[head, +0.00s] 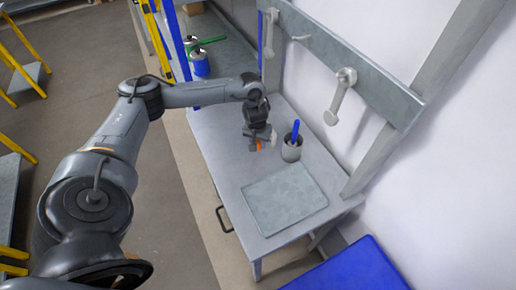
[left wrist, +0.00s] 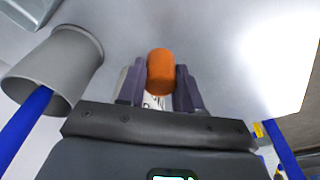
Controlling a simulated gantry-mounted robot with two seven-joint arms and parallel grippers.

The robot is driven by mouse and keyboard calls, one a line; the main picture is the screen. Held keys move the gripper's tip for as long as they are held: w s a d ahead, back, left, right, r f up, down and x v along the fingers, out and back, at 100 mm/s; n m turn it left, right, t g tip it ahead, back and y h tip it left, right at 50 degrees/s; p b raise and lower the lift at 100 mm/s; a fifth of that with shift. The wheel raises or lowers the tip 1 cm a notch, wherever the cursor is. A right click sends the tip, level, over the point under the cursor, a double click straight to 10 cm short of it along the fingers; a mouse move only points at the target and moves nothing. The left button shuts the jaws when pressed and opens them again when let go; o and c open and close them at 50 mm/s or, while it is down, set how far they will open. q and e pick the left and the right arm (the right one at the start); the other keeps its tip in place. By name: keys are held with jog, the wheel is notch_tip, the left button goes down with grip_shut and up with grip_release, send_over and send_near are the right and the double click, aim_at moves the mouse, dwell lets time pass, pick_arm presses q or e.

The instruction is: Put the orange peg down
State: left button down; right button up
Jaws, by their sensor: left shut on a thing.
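The orange peg (left wrist: 161,72) is between the fingers of my left gripper (left wrist: 160,88), which is shut on it. In the head view my left gripper (head: 260,140) is over the grey table (head: 222,168), and a small bit of the orange peg (head: 259,146) shows at its fingertips. I cannot tell whether the peg touches the table. The gripper is just left of a grey cup. My right gripper is not in view.
The grey cup (head: 291,150) holds a blue stick (head: 295,131); the cup also shows in the left wrist view (left wrist: 62,62). A flat grey-green plate (head: 284,198) lies on the front of the table. A rail with pegs (head: 347,68) is on the wall behind.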

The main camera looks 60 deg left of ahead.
pick_arm(q)
jog(key=shift+a+f, duration=0.1)
jog(key=shift+f, duration=2)
jog(key=shift+f, duration=0.15)
jog(key=c, duration=0.8)
grip_release()
jog(key=shift+o, duration=0.2)
